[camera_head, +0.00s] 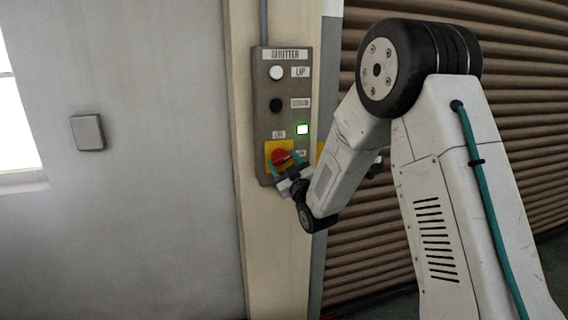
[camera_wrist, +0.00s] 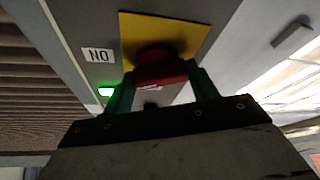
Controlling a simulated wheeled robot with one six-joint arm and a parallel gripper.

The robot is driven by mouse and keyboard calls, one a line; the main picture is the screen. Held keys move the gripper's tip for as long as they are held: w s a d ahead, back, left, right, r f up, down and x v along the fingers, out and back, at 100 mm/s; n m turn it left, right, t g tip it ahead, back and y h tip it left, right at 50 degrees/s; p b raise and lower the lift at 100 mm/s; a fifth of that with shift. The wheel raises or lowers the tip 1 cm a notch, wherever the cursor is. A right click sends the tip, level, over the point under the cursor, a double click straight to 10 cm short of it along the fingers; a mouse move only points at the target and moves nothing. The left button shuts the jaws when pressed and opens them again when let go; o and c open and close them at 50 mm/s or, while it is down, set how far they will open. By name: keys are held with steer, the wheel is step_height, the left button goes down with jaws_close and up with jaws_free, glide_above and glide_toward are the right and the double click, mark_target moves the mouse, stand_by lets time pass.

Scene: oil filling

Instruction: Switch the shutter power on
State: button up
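The grey shutter control box (camera_head: 264,105) is on the pillar, with a red rotary knob (camera_head: 283,157) on a yellow plate (camera_head: 270,148) at its bottom. OFF is printed above the plate and ON at its lower right. A green lamp (camera_head: 302,129) above the plate is lit; it also glows in the wrist view (camera_wrist: 106,92). My gripper (camera_wrist: 160,80) has its teal fingers on both sides of the red knob (camera_wrist: 160,70), their tips appearing to touch it. The knob's exact angle is partly hidden by the fingers.
A white UP button (camera_head: 276,72) and a black button (camera_head: 276,105) sit higher on the box. The brown slatted shutter (camera_head: 345,240) is behind my arm.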

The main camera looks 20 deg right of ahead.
steer(key=m+h, duration=0.1)
steer(key=m, duration=0.2)
steer(key=shift+a+m+h, duration=0.15)
steer(key=shift+m+h, duration=0.25)
steer(key=m+h, duration=0.1)
steer(key=m, duration=0.2)
steer(key=shift+m+h, duration=0.3)
steer(key=o, duration=1)
steer(key=shift+s, duration=0.1)
steer(key=v, duration=0.7)
steer(key=shift+s+f+t, duration=0.25)
steer(key=shift+f+t, duration=0.05)
